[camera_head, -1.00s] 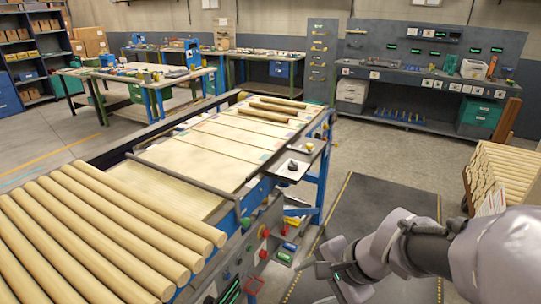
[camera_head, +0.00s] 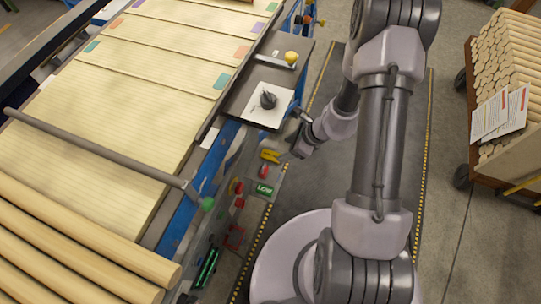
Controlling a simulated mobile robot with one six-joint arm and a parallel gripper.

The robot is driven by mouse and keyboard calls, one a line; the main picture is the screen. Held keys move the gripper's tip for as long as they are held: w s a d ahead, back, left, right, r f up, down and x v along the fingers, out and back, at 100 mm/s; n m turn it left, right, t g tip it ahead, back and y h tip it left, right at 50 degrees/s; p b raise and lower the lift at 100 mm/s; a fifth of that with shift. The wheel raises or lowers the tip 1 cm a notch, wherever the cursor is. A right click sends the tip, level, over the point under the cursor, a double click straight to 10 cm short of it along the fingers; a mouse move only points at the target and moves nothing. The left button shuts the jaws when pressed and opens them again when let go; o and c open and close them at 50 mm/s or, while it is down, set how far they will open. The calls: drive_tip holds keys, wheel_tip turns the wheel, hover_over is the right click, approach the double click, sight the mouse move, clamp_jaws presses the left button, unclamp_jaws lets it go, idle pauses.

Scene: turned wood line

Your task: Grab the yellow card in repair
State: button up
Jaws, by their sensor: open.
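I cannot make out a yellow card or a place marked repair. A small yellow piece (camera_head: 270,156) shows at the side of the line, just left of my gripper; I cannot tell what it is. My gripper (camera_head: 299,147) is small in the picture, low beside the line, open, with nothing visible in it. Whether it touches anything there is unclear.
The line's slatted bed (camera_head: 150,90) has small coloured tabs at its edges. Round wood bars (camera_head: 60,250) lie at lower left. A side shelf (camera_head: 240,97) holds a dark knob on a white plate. A cart of wood (camera_head: 505,60) with papers (camera_head: 500,112) stands right. Dark floor lies between.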

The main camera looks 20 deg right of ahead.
sight(271, 155)
drive_tip(key=b+x, duration=0.1)
drive_tip(key=x, duration=0.1)
drive_tip(key=b+x, duration=0.1)
drive_tip(key=x, duration=0.2)
drive_tip(key=b+x, duration=0.1)
drive_tip(key=x, duration=0.2)
drive_tip(key=shift+a, duration=0.3)
drive_tip(key=shift+r, duration=0.15)
clamp_jaws()
